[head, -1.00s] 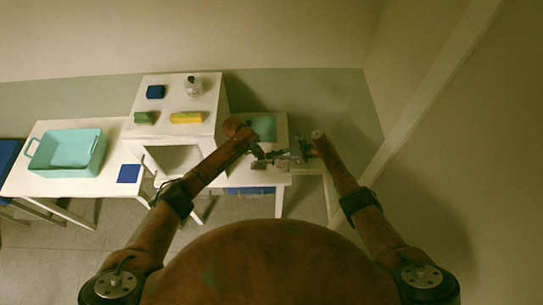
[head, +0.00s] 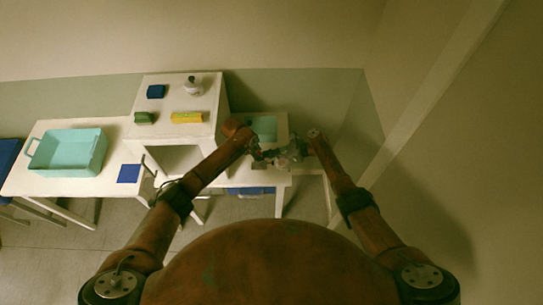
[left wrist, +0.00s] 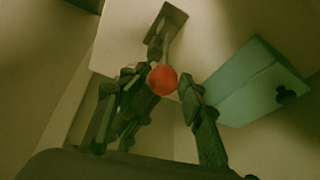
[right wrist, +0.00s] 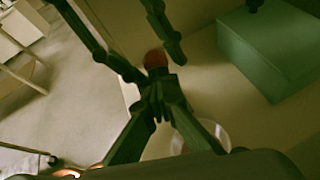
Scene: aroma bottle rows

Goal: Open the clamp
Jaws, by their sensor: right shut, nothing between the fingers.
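The clamp shows as a red ball knob (left wrist: 162,81) on a thin stem rising from a dark plate (left wrist: 168,25) on the white surface in the left wrist view. My left gripper (left wrist: 160,84) is open, with a finger on each side of the knob; I cannot tell whether they touch it. The knob also shows in the right wrist view (right wrist: 155,59), just beyond the tips of my right gripper (right wrist: 157,84), which is shut and empty. In the head view my left gripper (head: 257,151) and right gripper (head: 293,151) are close together over the low table, hiding most of the clamp.
A teal box (head: 263,127) sits behind the grippers on the low table (head: 283,177). A taller white stand (head: 160,104) to the left holds a bottle (head: 193,86) and small blocks. Further left is a teal basket (head: 68,151). A wall is close on the right.

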